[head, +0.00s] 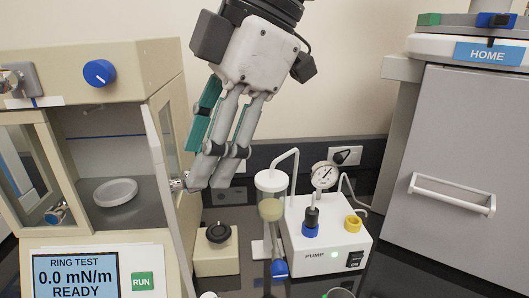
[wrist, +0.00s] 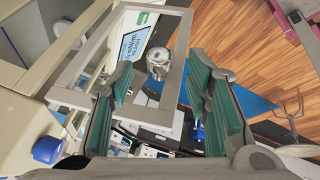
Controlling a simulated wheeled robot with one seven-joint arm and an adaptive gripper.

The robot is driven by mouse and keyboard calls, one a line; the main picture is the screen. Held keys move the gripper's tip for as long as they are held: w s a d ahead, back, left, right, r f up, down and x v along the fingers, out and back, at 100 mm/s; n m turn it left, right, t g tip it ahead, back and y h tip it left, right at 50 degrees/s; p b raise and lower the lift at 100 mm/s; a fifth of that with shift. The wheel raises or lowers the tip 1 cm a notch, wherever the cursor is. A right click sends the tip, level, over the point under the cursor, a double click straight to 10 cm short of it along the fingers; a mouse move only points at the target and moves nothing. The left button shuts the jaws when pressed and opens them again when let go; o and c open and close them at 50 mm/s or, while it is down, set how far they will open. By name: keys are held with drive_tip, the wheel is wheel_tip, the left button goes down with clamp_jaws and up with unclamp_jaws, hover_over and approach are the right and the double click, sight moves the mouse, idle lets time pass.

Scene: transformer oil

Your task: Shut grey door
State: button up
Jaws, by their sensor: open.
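A grey-framed glass door (head: 165,165) stands swung open at the right side of the cream ring test machine's chamber. It shows nearly edge-on in the head view; its frame (wrist: 73,92) fills the upper left of the wrist view. A round silver knob (head: 180,182) sits on the door's outer face. My gripper (head: 205,180) points down beside this knob. In the wrist view the knob (wrist: 158,65) appears between the teal-padded fingers, which are open on both sides of it. I cannot tell whether either finger touches the knob or door.
The chamber holds a white round dish (head: 115,192). A cream block with a black knob (head: 218,233) stands below my gripper. A white pump (head: 325,235) with gauge and glass tube stands to the right. A grey cabinet (head: 460,165) with a bar handle stands far right.

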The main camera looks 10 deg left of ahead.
drive_tip(key=shift+x, duration=1.55)
clamp_jaws()
